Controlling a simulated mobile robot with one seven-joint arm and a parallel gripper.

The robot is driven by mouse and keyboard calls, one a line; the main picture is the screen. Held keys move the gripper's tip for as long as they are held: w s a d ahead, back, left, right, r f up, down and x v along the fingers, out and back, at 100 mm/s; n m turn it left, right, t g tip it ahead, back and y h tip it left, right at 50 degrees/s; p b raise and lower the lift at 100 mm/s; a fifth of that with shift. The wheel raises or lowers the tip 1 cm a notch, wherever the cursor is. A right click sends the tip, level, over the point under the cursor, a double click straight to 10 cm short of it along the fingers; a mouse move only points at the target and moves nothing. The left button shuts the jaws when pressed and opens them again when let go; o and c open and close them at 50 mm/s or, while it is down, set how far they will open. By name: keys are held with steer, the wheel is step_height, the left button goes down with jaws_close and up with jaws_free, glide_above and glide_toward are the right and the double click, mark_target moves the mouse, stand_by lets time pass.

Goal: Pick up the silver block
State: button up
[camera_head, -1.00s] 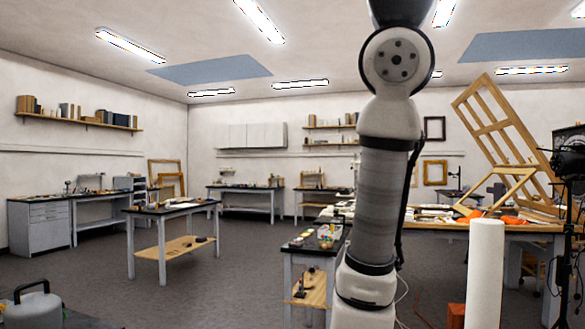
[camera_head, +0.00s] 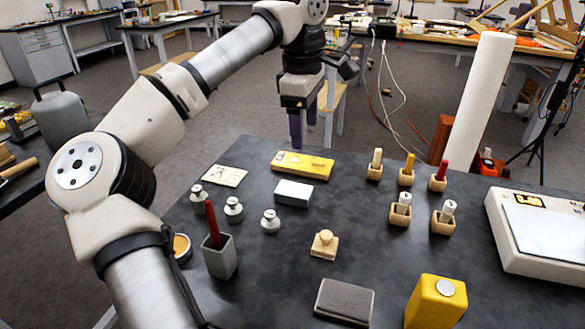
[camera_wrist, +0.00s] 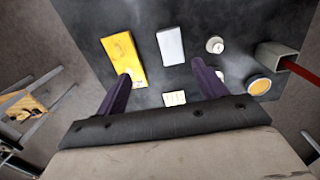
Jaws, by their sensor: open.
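A pale silver-white block (camera_head: 294,193) lies flat on the dark table, just in front of a yellow gilt piece (camera_head: 302,165). It also shows in the wrist view (camera_wrist: 170,46), between the yellow piece (camera_wrist: 124,58) and the round weights. My gripper (camera_head: 304,132) has two purple fingers pointing down and is above the table's far edge, behind the yellow piece. It is open and empty. In the wrist view its fingertips (camera_wrist: 162,72) are spread wide, with the silver block ahead of the gap and apart from both fingers.
Several metal weights (camera_head: 234,209) and a grey cup (camera_head: 220,255) with a red stick stand left of the block. A flat card (camera_head: 224,175), a wooden stamp (camera_head: 323,245) and a dark grey block (camera_head: 344,302) lie nearby. Small wooden holders (camera_head: 405,177) stand to the right.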

step_height(320, 180, down, 2)
steer(key=a, duration=0.2)
glide_above(296, 189)
steer(key=shift+g+y, duration=0.3)
steer(key=f, duration=0.7)
steer(key=shift+a, duration=0.2)
steer(key=shift+d+f, duration=0.15)
steer(key=shift+f, duration=2.7)
steer(key=c, duration=1.1)
steer(key=shift+c, duration=0.8)
steer(key=shift+r, duration=0.15)
